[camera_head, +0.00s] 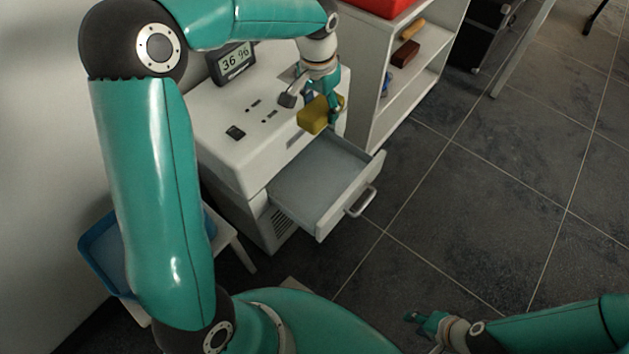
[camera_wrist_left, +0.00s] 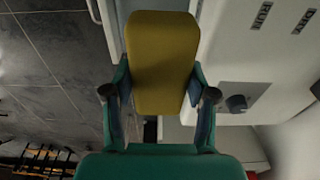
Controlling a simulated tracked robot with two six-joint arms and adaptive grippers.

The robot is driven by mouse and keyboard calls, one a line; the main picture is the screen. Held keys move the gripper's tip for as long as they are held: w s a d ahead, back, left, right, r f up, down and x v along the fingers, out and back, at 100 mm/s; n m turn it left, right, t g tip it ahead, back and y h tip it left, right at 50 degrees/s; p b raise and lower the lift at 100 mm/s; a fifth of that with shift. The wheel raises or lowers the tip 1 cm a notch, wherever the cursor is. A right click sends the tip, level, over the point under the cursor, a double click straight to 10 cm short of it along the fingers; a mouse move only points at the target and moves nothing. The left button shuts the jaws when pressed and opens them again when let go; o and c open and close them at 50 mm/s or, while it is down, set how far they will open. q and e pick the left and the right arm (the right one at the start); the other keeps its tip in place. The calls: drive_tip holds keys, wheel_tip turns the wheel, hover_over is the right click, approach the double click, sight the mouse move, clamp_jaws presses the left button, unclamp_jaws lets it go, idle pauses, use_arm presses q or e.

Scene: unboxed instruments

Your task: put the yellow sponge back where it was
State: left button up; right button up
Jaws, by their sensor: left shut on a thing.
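The yellow sponge (camera_head: 313,116) is held in my left gripper (camera_head: 318,103), above the front edge of the white instrument (camera_head: 240,112). In the left wrist view the sponge (camera_wrist_left: 162,62) sits between the two fingers of the left gripper (camera_wrist_left: 158,95), which are shut on it. Below it, the instrument's grey drawer (camera_head: 315,178) is pulled open, and the part of its inside that shows looks empty. My right gripper (camera_head: 428,318) is low at the bottom right of the head view, away from the instrument; its fingers are too small to read.
A display (camera_head: 234,64) reading 36 96 stands on the instrument. A shelf unit (camera_head: 404,98) with a red box on top and small blocks is to the right. A blue tray (camera_head: 100,245) is at the left. Open tiled floor (camera_head: 480,200) lies to the right.

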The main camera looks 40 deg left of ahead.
use_arm(q)
drive_tip(key=b, duration=0.7)
hover_over(320, 180)
wheel_tip(320, 180, down, 23)
drive_tip(key=shift+s+a+f, duration=0.1)
drive_tip(key=shift+s+f, duration=0.05)
drive_tip(key=shift+f, duration=0.05)
drive_tip(key=shift+f+b, duration=0.8)
drive_tip(key=shift+f, duration=1.2)
drive_tip(key=shift+f, duration=0.1)
drive_tip(key=o, duration=0.6)
drive_tip(key=shift+o, duration=0.2)
drive_tip(key=shift+r, duration=0.65)
wheel_tip(320, 180, up, 11)
drive_tip(key=s+p, duration=0.1)
drive_tip(key=p, duration=0.3)
drive_tip(key=shift+s, duration=0.1)
